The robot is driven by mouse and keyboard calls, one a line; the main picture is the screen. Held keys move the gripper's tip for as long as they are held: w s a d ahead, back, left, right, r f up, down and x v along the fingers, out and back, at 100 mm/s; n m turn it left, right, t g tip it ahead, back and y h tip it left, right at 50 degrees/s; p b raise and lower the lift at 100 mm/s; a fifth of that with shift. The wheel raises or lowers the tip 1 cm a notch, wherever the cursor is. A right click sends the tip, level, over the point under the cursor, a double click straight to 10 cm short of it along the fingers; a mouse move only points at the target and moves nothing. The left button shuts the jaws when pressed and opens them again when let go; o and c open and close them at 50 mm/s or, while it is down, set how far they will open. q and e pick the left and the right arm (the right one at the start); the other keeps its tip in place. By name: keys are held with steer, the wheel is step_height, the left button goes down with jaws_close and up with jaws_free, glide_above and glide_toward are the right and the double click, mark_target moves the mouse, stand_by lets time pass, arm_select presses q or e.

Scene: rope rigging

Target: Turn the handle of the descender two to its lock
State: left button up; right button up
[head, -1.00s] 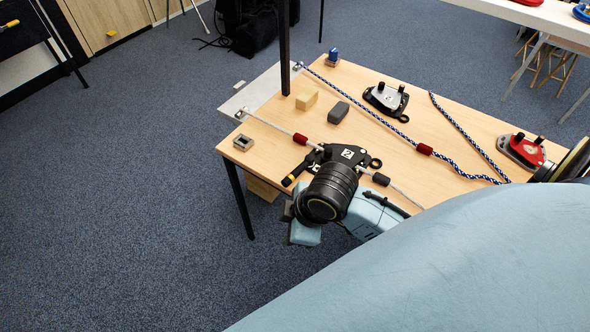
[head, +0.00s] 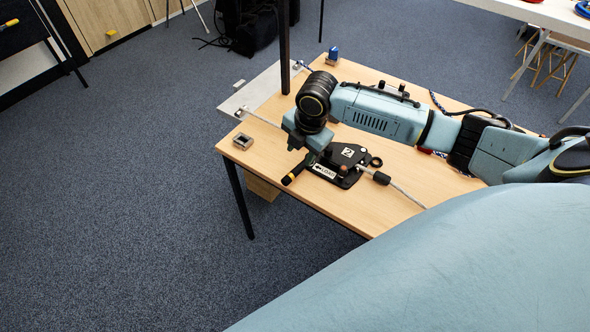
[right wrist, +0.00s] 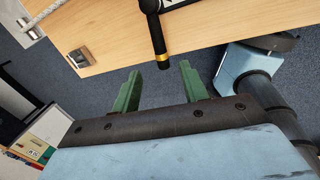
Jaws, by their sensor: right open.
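Descender two (head: 348,158), a black plate device marked 2, lies near the table's front edge with a pale rope running through it. Its black handle (head: 294,176) with a yellow band sticks out to the lower left. In the right wrist view the handle (right wrist: 156,35) points down the picture, its tip close to the gap between my fingertips. My right gripper (right wrist: 160,68) is open and empty, with green fingers either side of the handle's line. In the head view the gripper (head: 306,150) is just above the handle, its fingers mostly hidden. My left gripper is not in view.
The wooden table (head: 232,153) carries a small metal block (head: 243,141) at its left corner. A dark post (head: 285,45) rises at the far-left edge. My right arm covers the table's middle and hides most of the blue rope and other devices.

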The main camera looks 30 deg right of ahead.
mark_target(294, 172)
steer(key=f, duration=0.3)
steer(key=w+f+b, duration=0.1)
steer(key=f, duration=0.2)
steer(key=f+b, duration=0.1)
steer(key=f, duration=0.2)
steer(key=shift+w+a+f, duration=0.25)
steer(key=shift+w+a, duration=0.05)
steer(key=shift+w, duration=0.1)
steer(key=shift+c, duration=0.3)
jaws_close()
